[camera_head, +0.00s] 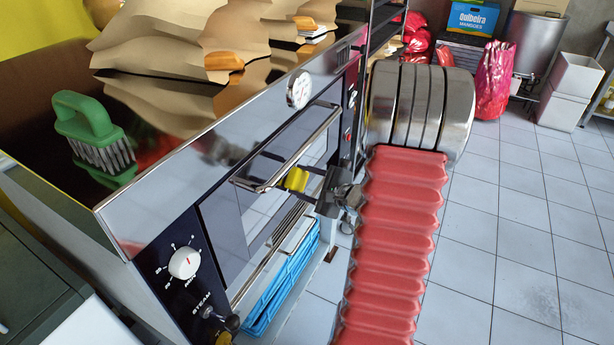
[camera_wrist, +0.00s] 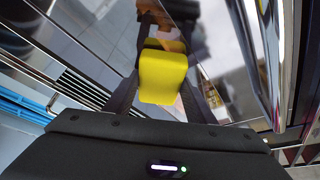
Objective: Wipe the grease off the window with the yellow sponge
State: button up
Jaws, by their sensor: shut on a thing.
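My gripper (camera_head: 308,181) is shut on the yellow sponge (camera_head: 296,179) in front of the oven door. The sponge also shows between the fingers in the wrist view (camera_wrist: 163,74). In the wrist view the window (camera_wrist: 105,28) mirrors the floor and the gripper. I cannot tell whether the sponge touches the glass. I cannot make out grease among the reflections.
The metal door handle (camera_head: 290,150) runs close above the sponge. A green brush (camera_head: 92,130) and paper bags (camera_head: 185,38) lie on the oven top. A blue crate (camera_head: 283,283) is below the door. The tiled floor (camera_head: 520,240) at right is clear.

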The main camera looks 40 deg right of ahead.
aim_at(295, 189)
jog(key=shift+a, duration=0.15)
jog(key=shift+s+a, duration=0.3)
jog(key=shift+a, duration=0.55)
jog(key=shift+s+a, duration=0.3)
jog(key=shift+a, duration=0.5)
jog(key=shift+s, duration=0.1)
jog(key=shift+s+d, duration=0.35)
jog(key=shift+s, duration=0.55)
jog(key=shift+s+d, duration=0.35)
jog(key=shift+s, duration=0.6)
jog(key=shift+s+d, duration=0.35)
jog(key=shift+s, duration=0.55)
jog(key=s, duration=0.1)
jog(key=s+d, duration=0.1)
jog(key=shift+s, duration=0.4)
